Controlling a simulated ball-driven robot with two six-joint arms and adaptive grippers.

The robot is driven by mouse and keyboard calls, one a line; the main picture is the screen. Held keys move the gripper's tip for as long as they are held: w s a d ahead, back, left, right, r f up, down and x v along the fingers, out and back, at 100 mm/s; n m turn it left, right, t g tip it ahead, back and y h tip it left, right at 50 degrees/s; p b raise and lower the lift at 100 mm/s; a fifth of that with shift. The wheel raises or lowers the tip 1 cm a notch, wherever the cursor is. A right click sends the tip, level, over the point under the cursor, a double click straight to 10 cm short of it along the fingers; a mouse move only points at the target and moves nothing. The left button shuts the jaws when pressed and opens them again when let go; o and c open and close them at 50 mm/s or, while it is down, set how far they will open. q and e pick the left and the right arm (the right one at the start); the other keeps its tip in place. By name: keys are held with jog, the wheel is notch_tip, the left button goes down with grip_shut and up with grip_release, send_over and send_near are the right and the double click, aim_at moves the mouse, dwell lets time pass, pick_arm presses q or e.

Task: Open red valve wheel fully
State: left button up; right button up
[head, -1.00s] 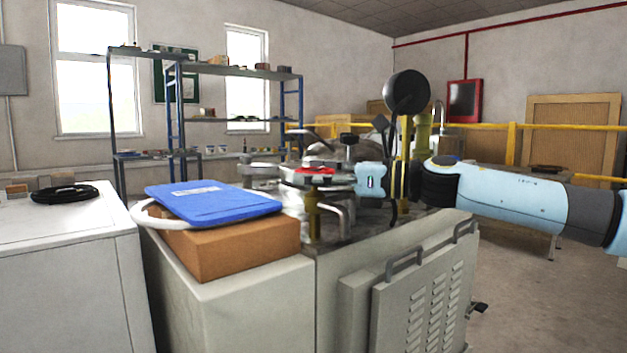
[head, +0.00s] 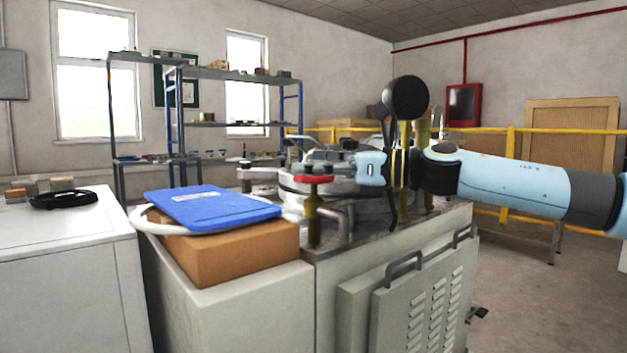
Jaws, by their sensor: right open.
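The red valve wheel (head: 313,179) sits nearly flat on top of a brass-coloured valve stem at the front edge of the metal worktop, near the middle of the head view. My right gripper (head: 318,164) reaches in from the right, with its grey fingers pointing left. It is open and appears just above and behind the wheel's rim in the picture. I cannot tell whether a finger touches the wheel. Nothing shows between the fingers. How far the valve is turned cannot be seen. My left gripper is not in view.
A blue clipboard-like board (head: 211,207) lies on a brown box (head: 235,250) and a white ring left of the valve. Pipes and round metal equipment crowd behind the wheel. A grey cabinet with handles (head: 425,295) stands below. A yellow railing (head: 510,150) runs behind.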

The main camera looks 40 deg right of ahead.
notch_tip(320, 180, up, 7)
jog(key=shift+r, duration=0.15)
dwell(0.5)
